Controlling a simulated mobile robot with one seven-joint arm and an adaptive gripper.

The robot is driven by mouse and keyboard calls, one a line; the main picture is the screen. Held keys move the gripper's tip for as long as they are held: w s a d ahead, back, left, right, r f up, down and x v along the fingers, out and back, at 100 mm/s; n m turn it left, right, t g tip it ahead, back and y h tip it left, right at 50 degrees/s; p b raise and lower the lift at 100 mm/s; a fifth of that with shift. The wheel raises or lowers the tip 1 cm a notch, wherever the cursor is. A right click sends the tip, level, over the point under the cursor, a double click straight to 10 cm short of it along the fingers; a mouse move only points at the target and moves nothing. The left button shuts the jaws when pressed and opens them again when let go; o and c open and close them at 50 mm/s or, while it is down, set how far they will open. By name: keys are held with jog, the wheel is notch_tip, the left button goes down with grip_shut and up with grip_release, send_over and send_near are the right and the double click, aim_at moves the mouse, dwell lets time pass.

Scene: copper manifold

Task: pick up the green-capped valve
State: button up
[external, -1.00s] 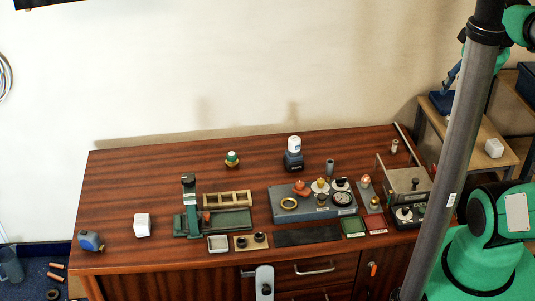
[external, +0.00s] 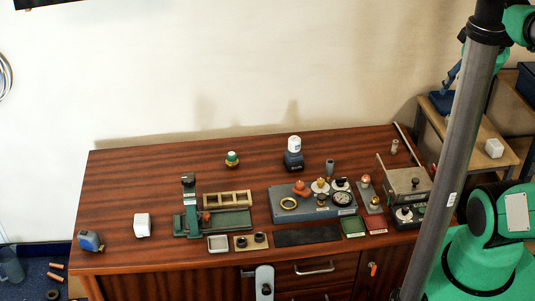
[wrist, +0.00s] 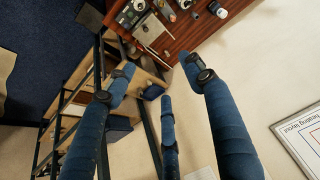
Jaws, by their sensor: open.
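The green-capped valve (external: 232,159) stands upright at the back of the brown wooden bench, left of the middle. It has a pale top, a green band and a brass-coloured lower part. I cannot make it out in the wrist view. My gripper (wrist: 160,76) shows in the wrist view with its blue fingers spread, open and empty. It is off to the right of the bench, far from the valve.
The bench (external: 130,183) holds a grey fixture plate (external: 318,213) with several fittings, a green stand (external: 228,221), a wooden rack (external: 228,198) and a dark white-topped bottle (external: 293,158). A white block (external: 142,225) and tape measure (external: 90,240) lie left. Bench space around the valve is clear.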

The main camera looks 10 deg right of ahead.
jog(key=shift+w+r, duration=0.1)
dwell(0.7)
jog(key=w+a+r+m+g, duration=0.15)
jog(key=w+a, duration=0.25)
jog(key=w, duration=0.7)
jog(key=w+a+r+m, duration=0.1)
jog(key=w+a+r, duration=0.25)
jog(key=w, duration=0.65)
jog(key=w+a+f+m+g, duration=0.1)
jog(key=w+a+f, duration=0.3)
jog(key=w+a, duration=0.4)
jog(key=w+a+f+m+g, duration=0.1)
jog(key=w+a+f, duration=0.2)
jog(key=w+a, duration=0.55)
jog(key=w+a+f+m, duration=0.2)
jog(key=w+a+f, duration=1.1)
jog(key=f, duration=0.3)
jog(key=a+f, duration=0.5)
jog(key=f, duration=0.3)
jog(key=w+a+f+m+g, duration=0.1)
jog(key=a+f, duration=0.5)
jog(key=f, duration=0.2)
jog(key=a+f+g, duration=0.1)
jog(key=a+f, duration=0.4)
jog(key=f, duration=0.3)
jog(key=shift+w+a+f+m+p, duration=0.25)
jog(key=shift+w+m+p, duration=0.05)
jog(key=shift+m+p, duration=0.1)
